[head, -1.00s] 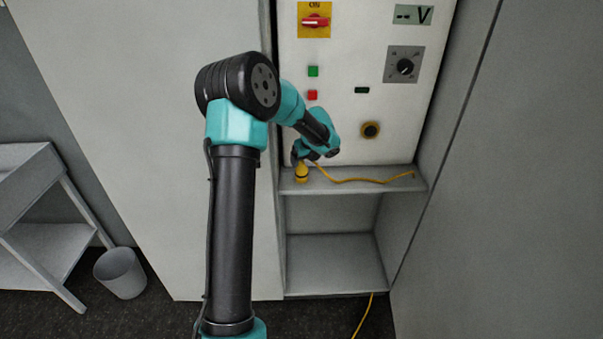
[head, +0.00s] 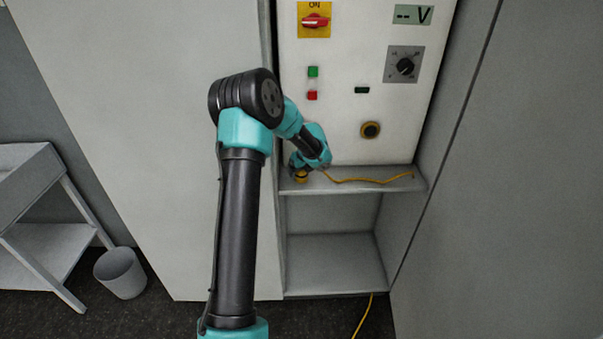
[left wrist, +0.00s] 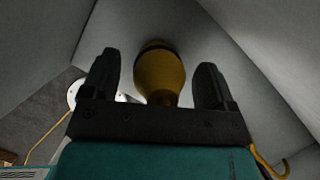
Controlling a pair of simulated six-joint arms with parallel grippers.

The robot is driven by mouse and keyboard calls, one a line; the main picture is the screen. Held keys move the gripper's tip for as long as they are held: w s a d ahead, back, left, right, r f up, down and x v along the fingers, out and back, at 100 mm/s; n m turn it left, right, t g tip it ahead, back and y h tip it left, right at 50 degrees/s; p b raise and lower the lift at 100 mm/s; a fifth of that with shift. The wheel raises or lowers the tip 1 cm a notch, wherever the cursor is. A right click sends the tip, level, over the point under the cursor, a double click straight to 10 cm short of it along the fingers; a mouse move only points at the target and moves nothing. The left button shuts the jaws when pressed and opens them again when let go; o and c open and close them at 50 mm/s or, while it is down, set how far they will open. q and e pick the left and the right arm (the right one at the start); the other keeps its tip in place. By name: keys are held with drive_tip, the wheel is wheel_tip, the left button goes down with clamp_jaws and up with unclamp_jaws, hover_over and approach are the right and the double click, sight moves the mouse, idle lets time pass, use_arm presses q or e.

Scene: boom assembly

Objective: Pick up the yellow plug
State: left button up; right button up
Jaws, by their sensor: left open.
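The yellow plug (head: 301,177) stands on the left end of the small shelf (head: 350,184) below the control panel. A yellow cable (head: 365,180) lies along the shelf. In the left wrist view the plug (left wrist: 159,74) sits between the two black fingers of my left gripper (left wrist: 160,82), with a gap on each side. My left gripper is open around it. In the head view my wrist covers the upper part of the plug and the fingers are mostly hidden. My right gripper is not in view.
An open compartment (head: 333,262) lies below the shelf. A grey bin (head: 120,273) and a side table (head: 48,232) stand at left.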

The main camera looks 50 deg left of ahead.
use_arm(q)
drive_tip(key=shift+f, duration=0.15)
idle(0.3)
drive_tip(key=c, duration=1.2)
